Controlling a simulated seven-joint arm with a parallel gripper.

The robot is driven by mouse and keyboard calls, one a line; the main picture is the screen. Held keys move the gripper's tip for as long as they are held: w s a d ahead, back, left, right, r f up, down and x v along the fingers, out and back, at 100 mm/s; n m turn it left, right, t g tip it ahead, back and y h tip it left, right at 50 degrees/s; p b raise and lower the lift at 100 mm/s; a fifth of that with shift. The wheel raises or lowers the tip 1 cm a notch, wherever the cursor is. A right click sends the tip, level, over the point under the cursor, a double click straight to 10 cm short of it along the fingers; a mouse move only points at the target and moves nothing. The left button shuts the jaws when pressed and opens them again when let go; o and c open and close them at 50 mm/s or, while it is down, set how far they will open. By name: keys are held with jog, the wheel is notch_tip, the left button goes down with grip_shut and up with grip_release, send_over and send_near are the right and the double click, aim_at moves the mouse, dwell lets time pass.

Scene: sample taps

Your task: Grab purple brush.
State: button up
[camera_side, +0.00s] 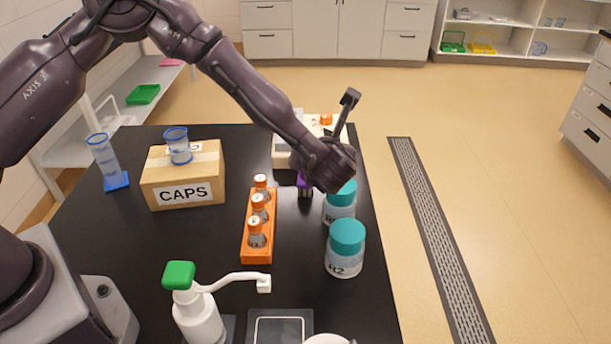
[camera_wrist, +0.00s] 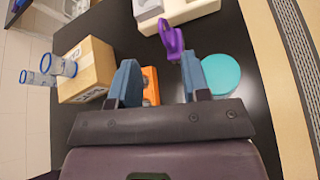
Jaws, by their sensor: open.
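The purple brush (camera_wrist: 173,42) shows in the wrist view just beyond my fingertips, closer to the right finger, with a loop-shaped purple part at its upper end. In the side view only a small part of the brush (camera_side: 304,181) shows, with dark bristles or a dark base below; my wrist hides the rest. My gripper (camera_wrist: 160,62) is open, its two blue fingers apart with nothing held between them. In the side view my arm reaches over the table from the upper left, and its fingers are hidden behind the wrist.
An orange rack (camera_side: 257,246) with several capped vials stands left of the brush. Two teal-lidded jars (camera_side: 346,246) stand close on the right. A CAPS box (camera_side: 183,176), blue-rimmed cylinder (camera_side: 107,161), pump bottle (camera_side: 199,313) and pale equipment (camera_side: 283,153) are also on the black table.

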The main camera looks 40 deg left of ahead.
jog(key=shift+s+f+x, duration=0.15)
jog(key=shift+f+x, duration=0.1)
jog(key=shift+x, duration=2.1)
jog(key=shift+s+f+x, duration=0.15)
jog(key=shift+f+x, duration=0.1)
jog(key=shift+x, duration=2.15)
jog(key=shift+s+f+x, duration=0.2)
jog(key=shift+x, duration=2.15)
jog(key=shift+d, duration=0.1)
grip_shut()
